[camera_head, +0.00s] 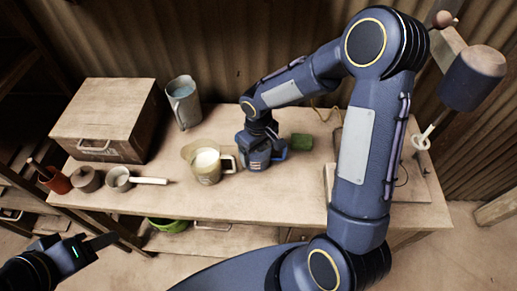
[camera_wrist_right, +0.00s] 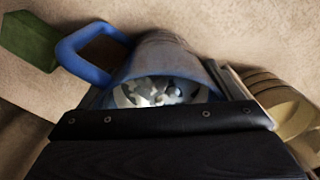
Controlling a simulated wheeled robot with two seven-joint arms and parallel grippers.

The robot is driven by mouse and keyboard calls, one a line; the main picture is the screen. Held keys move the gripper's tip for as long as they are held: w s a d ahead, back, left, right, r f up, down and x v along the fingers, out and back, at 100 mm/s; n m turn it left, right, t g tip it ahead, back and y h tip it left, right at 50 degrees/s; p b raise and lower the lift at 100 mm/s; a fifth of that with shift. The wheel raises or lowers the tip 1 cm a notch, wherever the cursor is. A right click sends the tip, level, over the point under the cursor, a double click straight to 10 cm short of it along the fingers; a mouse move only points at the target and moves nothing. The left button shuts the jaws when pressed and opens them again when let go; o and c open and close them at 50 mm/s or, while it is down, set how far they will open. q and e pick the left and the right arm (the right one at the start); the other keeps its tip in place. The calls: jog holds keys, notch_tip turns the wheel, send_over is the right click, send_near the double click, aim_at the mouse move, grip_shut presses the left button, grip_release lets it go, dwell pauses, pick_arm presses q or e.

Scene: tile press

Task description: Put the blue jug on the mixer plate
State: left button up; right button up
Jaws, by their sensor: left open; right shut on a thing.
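The blue jug (camera_head: 281,154) stands near the middle of the table, partly covered by my right gripper (camera_head: 258,150), which is shut on it. In the right wrist view the jug (camera_wrist_right: 160,58) shows its blue handle and pale chunks inside, beyond the dark gripper (camera_wrist_right: 165,122). Whether the jug is lifted at all, I cannot tell. The mixer has a dark motor head (camera_head: 472,78) and a pale stirrer (camera_head: 422,140) at the right. Its plate is mostly hidden behind my right arm. My left gripper (camera_head: 85,241) is open and empty at the lower left, in front of the table.
A yellowish jug (camera_head: 205,165) with white contents stands close left of the blue jug, and a green block (camera_head: 300,142) lies close right. A grey jug (camera_head: 184,102), wooden box (camera_head: 105,115) and handled pot (camera_head: 120,180) are further left. The front middle of the table is clear.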

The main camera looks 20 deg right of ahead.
jog(key=shift+f, duration=0.1)
jog(key=o, duration=1)
jog(key=shift+f, duration=0.1)
jog(key=shift+o, duration=1.3)
